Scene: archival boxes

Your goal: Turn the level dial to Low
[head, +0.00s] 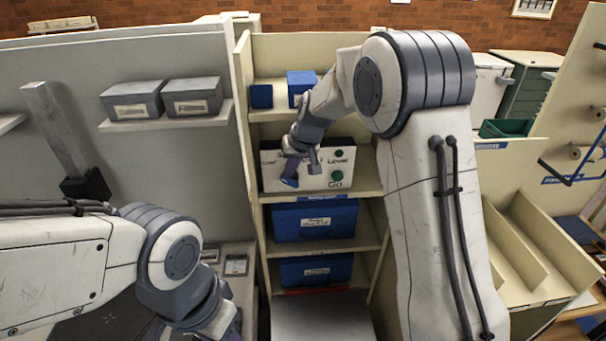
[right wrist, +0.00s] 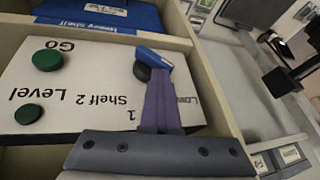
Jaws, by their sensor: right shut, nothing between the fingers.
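The white control panel (head: 320,182) stands on a shelf of the cream rack. It carries the words Level, Go and Low, and it appears upside down in the right wrist view (right wrist: 95,85). The dial (right wrist: 142,72) is a dark round knob with a blue handle lying slantwise. The blue handle (head: 290,182) shows low on the panel's left in the head view. My right gripper (head: 289,173) is shut and empty, its purple fingers (right wrist: 160,98) at the blue handle; I cannot tell whether they touch. The fingers partly hide the Low side. My left gripper's fingers are not clearly visible at the bottom.
Green buttons (head: 337,175) sit on the panel's right half. Blue boxes (head: 315,220) fill the shelves below, and small blue boxes (head: 301,82) stand above. Grey boxes (head: 192,97) rest on a left wall shelf. The rack's side walls bound the panel closely.

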